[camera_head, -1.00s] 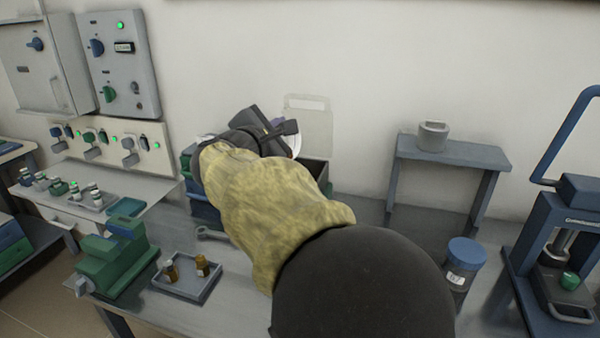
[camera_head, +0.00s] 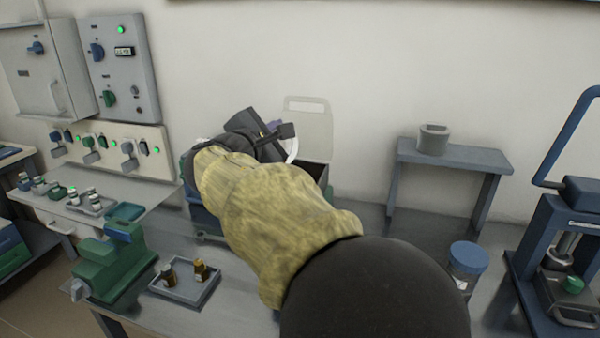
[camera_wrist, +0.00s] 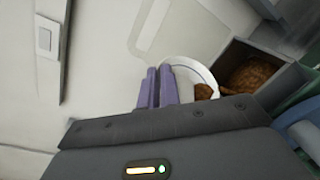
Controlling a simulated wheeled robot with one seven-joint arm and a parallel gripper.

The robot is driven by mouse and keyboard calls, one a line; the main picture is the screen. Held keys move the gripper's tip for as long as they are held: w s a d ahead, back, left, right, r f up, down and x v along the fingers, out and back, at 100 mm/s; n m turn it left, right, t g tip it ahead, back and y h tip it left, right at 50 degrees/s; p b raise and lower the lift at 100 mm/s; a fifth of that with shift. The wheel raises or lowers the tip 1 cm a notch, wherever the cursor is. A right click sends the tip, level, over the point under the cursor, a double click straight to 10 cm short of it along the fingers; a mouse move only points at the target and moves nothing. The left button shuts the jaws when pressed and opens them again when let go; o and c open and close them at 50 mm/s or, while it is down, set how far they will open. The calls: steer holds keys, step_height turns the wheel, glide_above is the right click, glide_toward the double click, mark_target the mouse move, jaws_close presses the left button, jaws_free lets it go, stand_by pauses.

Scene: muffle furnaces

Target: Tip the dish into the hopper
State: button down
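The white round dish (camera_wrist: 211,79) is at the purple fingers of my gripper (camera_wrist: 159,88) in the wrist view, with a brown clump in it near the hopper side. The fingers are close together and appear shut on its rim. The dish looks tilted; its rim also shows in the head view (camera_head: 292,149), beside my dark gripper body (camera_head: 262,135). The hopper (camera_wrist: 232,56) is a dark open box right beside the dish, with brown material inside. In the head view the hopper (camera_head: 322,172) is mostly hidden behind my arm; its pale raised lid (camera_head: 312,122) stands behind.
A tray with brown vials (camera_head: 186,284) and a green vice (camera_head: 116,262) stand front left. A blue-lidded jar (camera_head: 467,261) stands right, before a small raised shelf (camera_head: 452,153) with a grey pot (camera_head: 433,139). A blue press (camera_head: 565,250) stands far right.

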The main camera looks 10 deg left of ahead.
steer(key=shift+s+a, duration=0.1)
steer(key=shift+s, duration=0.1)
steer(key=shift+w, duration=0.1)
steer(key=shift+w+d+f+m+b, duration=0.15)
steer(key=shift+d+m+b, duration=0.15)
steer(key=shift+b, duration=0.4)
steer(key=shift+d, duration=0.1)
steer(key=shift+w+d+r+b, duration=0.2)
steer(key=shift+d+b, duration=0.05)
steer(key=shift+b, duration=0.4)
